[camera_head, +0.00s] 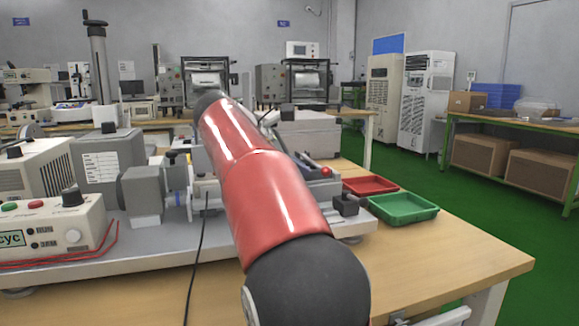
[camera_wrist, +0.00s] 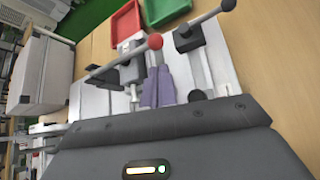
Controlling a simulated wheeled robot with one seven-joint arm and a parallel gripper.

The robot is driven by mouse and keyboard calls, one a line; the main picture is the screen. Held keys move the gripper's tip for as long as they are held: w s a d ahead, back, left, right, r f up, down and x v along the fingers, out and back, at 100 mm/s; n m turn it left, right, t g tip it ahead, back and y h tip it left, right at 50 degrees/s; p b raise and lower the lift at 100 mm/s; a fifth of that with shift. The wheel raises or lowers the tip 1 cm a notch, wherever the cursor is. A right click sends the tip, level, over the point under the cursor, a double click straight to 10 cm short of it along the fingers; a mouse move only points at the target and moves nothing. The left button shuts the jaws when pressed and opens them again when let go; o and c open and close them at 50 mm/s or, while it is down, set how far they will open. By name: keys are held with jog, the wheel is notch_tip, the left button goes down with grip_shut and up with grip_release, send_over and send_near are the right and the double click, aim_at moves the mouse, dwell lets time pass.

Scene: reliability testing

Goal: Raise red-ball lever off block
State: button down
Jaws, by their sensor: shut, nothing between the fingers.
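The red ball (camera_wrist: 155,41) is on the end of a thin grey lever (camera_wrist: 103,70). The lever runs slantwise across the top of a dark grey block (camera_wrist: 132,68) in the wrist view; whether they touch I cannot tell. The red ball (camera_head: 326,170) also shows small in the head view, just right of my red arm. My gripper (camera_wrist: 157,72) shows as two purplish-grey fingers side by side, shut and empty, to the right of and below the block in the wrist picture. In the head view my arm hides the gripper and most of the lever.
A red tray (camera_head: 370,185) and a green tray (camera_head: 403,208) stand right of the fixture. A control box (camera_head: 50,228) is at left. The wooden table (camera_head: 470,255) is clear at front right.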

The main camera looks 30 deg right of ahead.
aim_at(313, 163)
jog(key=x, duration=0.5)
jog(key=shift+b, duration=0.4)
